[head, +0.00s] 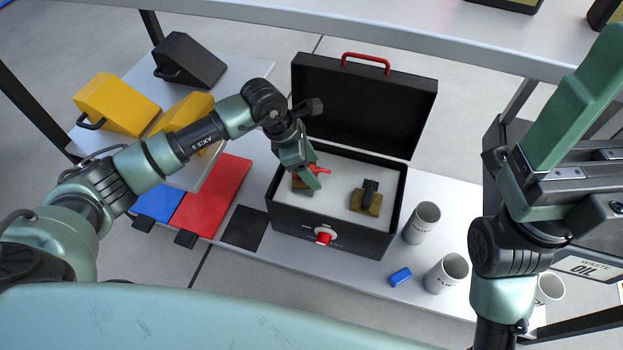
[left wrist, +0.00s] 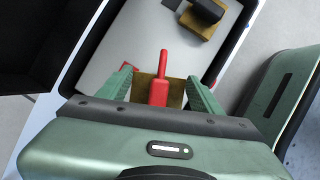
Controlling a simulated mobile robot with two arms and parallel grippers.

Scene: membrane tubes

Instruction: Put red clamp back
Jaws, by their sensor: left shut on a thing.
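The red clamp (head: 319,170) is in the left part of the open black case (head: 332,232), on a brownish block (head: 299,184). In the left wrist view the clamp (left wrist: 159,88) lies between my left fingers with its handle pointing up the picture, the brown block (left wrist: 146,90) beneath it. My left gripper (head: 312,176) reaches down into the case and is shut on the red clamp. Whether the clamp touches the block is hard to tell.
A black clamp (head: 370,190) on a brown block stands in the case's right half. The open lid (head: 365,105) rises behind. Red (head: 213,195) and blue mats (head: 157,203) lie left.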

